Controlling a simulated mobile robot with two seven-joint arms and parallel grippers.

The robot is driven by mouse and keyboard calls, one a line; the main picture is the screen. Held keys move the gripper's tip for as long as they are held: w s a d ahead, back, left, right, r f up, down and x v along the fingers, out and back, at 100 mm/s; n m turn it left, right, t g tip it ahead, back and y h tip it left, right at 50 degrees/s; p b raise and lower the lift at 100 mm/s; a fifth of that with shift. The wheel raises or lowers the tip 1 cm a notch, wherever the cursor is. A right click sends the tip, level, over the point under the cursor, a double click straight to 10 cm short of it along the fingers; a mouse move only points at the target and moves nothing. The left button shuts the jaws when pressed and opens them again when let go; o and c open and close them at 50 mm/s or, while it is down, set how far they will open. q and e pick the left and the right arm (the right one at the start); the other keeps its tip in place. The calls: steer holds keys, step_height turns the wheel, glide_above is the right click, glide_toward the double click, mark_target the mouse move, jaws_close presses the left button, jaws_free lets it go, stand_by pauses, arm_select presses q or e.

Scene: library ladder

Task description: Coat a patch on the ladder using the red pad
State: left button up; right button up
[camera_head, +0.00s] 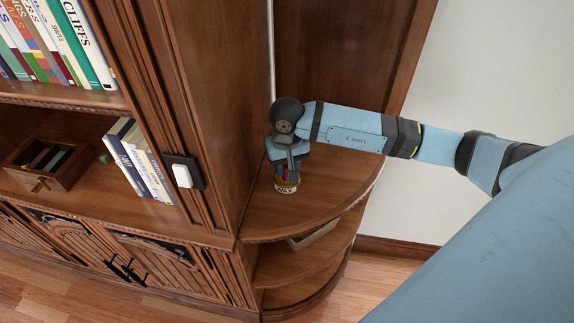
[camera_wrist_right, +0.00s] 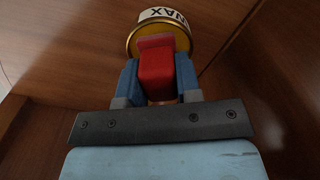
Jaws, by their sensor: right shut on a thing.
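My right gripper (camera_head: 287,166) points down over a wax tin (camera_head: 286,187) on the upper curved corner shelf. In the right wrist view the gripper (camera_wrist_right: 157,85) is shut on the red pad (camera_wrist_right: 156,65), with a blue finger on each side. The pad's far end overlaps the yellow opening of the tin, which has a gold rim and a white WAX label (camera_wrist_right: 163,14). I cannot tell whether the pad touches the wax. I cannot make out the ladder in either view. My left gripper is not in view.
A tall wooden bookcase panel (camera_head: 205,90) stands close left of the right gripper, with a white switch (camera_head: 182,176) on its front. Books (camera_head: 140,160) and a wooden box (camera_head: 45,162) sit on the left shelves. The curved shelf (camera_head: 320,205) is bare right of the tin.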

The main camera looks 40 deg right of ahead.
steer(key=shift+f+b, duration=0.4)
steer(key=shift+f, duration=0.05)
stand_by(0.3)
steer(key=shift+s+f+b, duration=0.15)
steer(key=shift+b, duration=0.25)
stand_by(1.6)
steer(key=shift+r+p, duration=0.3)
steer(key=shift+r, duration=0.35)
steer(key=shift+r+p, duration=1)
steer(key=shift+r, duration=1.95)
